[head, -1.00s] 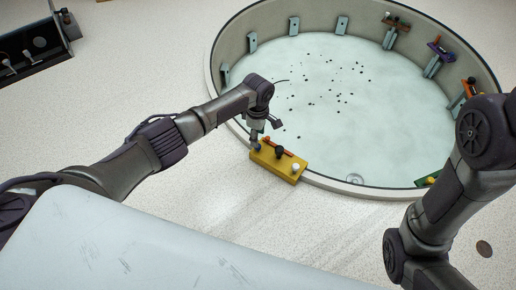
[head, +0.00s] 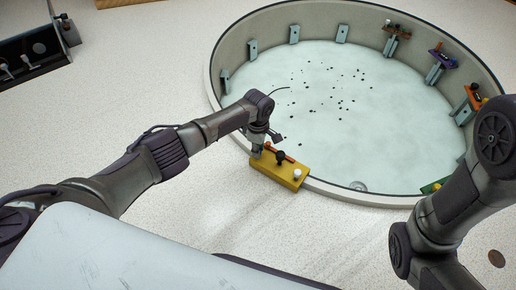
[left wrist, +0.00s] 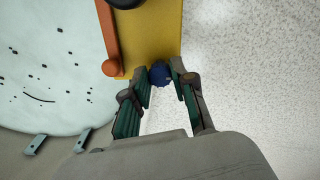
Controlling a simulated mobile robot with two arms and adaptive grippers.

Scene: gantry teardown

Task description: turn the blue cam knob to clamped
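The blue cam knob (left wrist: 160,75) shows in the left wrist view at the near end of a yellow block (left wrist: 150,35). In the head view this yellow block (head: 283,175) sits at the tank's near rim, and the knob is mostly hidden by my gripper. My left gripper (head: 257,152) points down at the block's left end. In the left wrist view the left gripper (left wrist: 161,78) has its fingers apart, one on each side of the knob; I cannot tell whether they touch it. My right gripper is out of view.
An orange bar (left wrist: 107,35) lies along the block beside the knob. The round tank (head: 214,85) stands behind. Speckled floor lies clear in front.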

